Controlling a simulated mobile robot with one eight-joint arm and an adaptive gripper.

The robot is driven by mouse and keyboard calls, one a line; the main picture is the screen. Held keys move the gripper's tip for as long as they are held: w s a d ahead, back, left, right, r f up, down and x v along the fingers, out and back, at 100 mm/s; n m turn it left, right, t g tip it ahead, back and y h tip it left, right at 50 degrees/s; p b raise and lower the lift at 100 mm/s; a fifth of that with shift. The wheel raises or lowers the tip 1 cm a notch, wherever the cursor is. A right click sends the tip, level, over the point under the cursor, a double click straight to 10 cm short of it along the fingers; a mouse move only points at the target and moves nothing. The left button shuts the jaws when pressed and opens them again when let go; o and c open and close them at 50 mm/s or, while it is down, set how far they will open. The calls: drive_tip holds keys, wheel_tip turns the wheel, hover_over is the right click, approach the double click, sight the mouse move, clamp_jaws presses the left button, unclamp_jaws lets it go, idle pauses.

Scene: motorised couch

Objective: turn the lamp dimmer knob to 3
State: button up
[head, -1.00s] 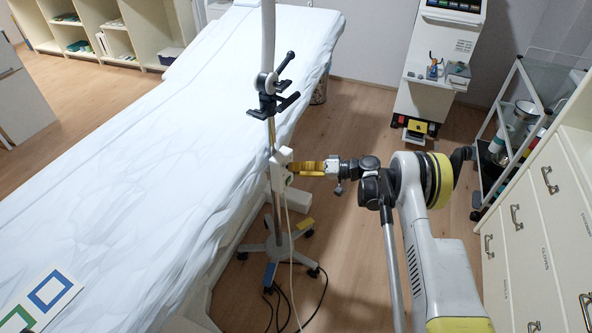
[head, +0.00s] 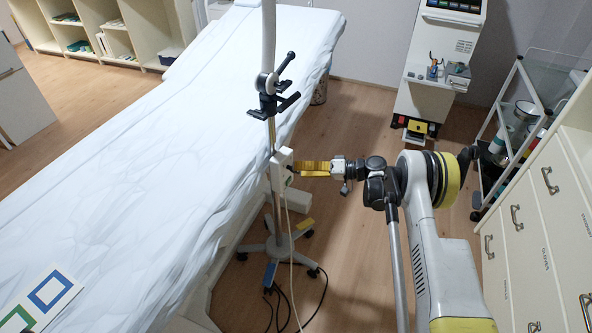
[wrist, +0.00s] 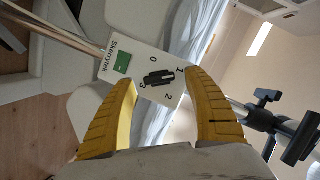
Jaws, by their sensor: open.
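The lamp dimmer is a small white control box (head: 281,170) on the lamp's stand in the head view. In the wrist view the box (wrist: 148,66) shows a black bar-shaped knob (wrist: 158,77), a green square and the marks 0, 1, 2 and 3 around the knob. The knob's bar lies roughly between the 1 and the 3; I cannot tell which end is the pointer. My gripper (wrist: 161,80) has its yellow fingers apart, framing the knob in the picture with nothing between them. In the head view my gripper (head: 305,168) is just right of the box, apparently clear of the knob.
The lamp's pole with a black clamp (head: 271,94) rises above the box, and its wheeled base (head: 277,248) stands on the floor. The white-covered couch (head: 150,150) lies left. Cables trail below. A trolley (head: 497,150) and drawers (head: 530,235) stand right.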

drive_tip(key=v, duration=1)
